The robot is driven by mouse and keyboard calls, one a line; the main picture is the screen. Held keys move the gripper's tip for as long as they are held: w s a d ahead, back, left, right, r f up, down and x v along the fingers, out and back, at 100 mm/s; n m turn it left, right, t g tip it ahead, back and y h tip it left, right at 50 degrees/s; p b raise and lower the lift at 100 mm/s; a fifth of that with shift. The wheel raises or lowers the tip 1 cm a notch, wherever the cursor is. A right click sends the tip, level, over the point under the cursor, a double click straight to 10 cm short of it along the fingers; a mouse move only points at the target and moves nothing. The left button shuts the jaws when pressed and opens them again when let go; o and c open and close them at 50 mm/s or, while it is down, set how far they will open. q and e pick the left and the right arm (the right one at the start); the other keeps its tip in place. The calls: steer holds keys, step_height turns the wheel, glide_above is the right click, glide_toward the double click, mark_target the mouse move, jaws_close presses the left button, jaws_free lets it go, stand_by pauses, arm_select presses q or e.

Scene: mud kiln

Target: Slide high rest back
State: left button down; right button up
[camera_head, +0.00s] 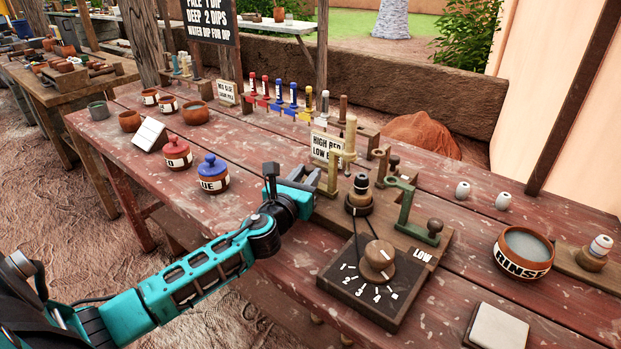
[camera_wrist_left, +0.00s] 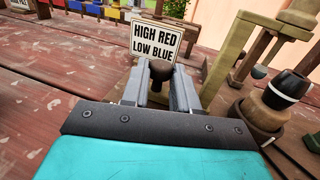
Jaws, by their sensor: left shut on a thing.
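The high rest (camera_head: 349,145) is an olive-yellow frame of upright posts on the wooden base, behind the dial box. Its post also shows right of centre in the left wrist view (camera_wrist_left: 228,62). My left gripper (camera_head: 312,178) is at the near left end of this rest, shut on a dark brown knob (camera_wrist_left: 160,71). The fingers hide most of the knob. The green low rest (camera_head: 405,203) stands to the right, with its own brown knob and a LOW label. A HIGH RED LOW BLUE sign (camera_head: 325,147) stands just behind my gripper. My right gripper is not in view.
A dark-banded turned piece (camera_head: 359,193) stands between the rests, close to my gripper. The numbered dial box (camera_head: 378,280) is in front. Red (camera_head: 178,153) and blue (camera_head: 213,175) lidded jars stand left. The RINSE bowl (camera_head: 523,252) is right.

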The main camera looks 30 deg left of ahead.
arm_select(q)
steer(key=a, duration=0.3)
steer(key=shift+w+a, duration=0.1)
steer(key=shift+w, duration=0.05)
steer(key=shift+r, duration=0.1)
steer(key=c, duration=0.9)
jaws_free()
steer(key=shift+a, duration=0.1)
steer(key=shift+o, duration=0.2)
